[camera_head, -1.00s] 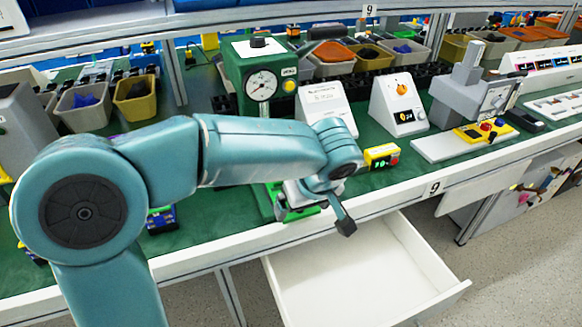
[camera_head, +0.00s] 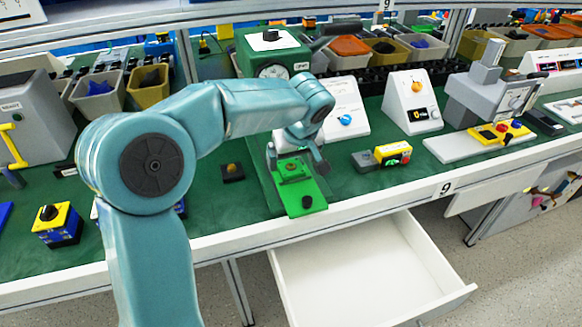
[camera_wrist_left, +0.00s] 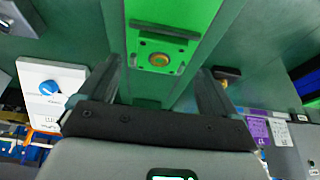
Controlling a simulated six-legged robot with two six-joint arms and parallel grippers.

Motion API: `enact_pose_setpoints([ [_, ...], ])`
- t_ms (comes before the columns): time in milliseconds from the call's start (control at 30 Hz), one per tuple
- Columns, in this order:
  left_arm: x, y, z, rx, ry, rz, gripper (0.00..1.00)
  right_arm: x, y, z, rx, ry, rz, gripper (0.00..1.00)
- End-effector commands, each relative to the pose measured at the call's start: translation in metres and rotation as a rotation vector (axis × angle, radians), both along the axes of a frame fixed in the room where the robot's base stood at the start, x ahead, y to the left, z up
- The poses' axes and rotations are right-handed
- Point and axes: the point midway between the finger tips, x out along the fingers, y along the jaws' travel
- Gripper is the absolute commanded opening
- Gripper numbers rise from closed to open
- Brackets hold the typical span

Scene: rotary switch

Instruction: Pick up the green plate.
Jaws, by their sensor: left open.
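The bright green plate (camera_head: 305,192) lies at the front of the workbench, below the dark green press. It has a small brass-coloured round part in it. It fills the upper middle of the left wrist view (camera_wrist_left: 185,15), where the brass part shows between my fingers. My left gripper (camera_head: 297,152) is over the rear part of the plate, partly hidden by its own wrist. In the left wrist view my left gripper (camera_wrist_left: 160,75) is open, with one finger on each side of the plate. I cannot tell whether they touch it. My right gripper is not in view.
The dark green press (camera_head: 275,55) stands behind my gripper. A yellow box with buttons (camera_head: 393,153) sits to the right, and a small black button box (camera_head: 232,172) to the left. An open white drawer (camera_head: 365,280) sticks out below the bench edge.

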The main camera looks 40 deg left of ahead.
Motion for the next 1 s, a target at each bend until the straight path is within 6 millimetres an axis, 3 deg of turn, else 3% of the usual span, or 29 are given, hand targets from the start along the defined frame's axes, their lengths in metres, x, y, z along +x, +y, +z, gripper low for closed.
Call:
enact_pose_setpoints([
  [33,0.0,0.002,-0.014,-0.002,0.008,0.0,0.92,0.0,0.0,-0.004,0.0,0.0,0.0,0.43],
  [133,0.003,0.005,-0.024,-0.002,0.006,0.0,0.92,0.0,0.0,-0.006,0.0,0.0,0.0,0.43],
  [400,0.005,0.006,-0.027,-0.002,0.003,-0.001,0.92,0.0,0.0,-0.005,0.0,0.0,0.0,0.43],
  [433,0.005,0.006,-0.027,-0.002,0.003,-0.001,0.88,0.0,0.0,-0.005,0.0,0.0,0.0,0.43],
  [600,0.005,0.006,-0.026,-0.002,0.003,-0.001,0.33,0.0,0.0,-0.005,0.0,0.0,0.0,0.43],
  [867,0.005,0.006,-0.026,-0.002,0.003,-0.001,0.29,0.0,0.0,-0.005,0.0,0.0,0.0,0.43],
  [1000,0.006,0.006,-0.01,-0.001,0.0,-0.002,0.29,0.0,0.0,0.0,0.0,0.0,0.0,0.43],
])
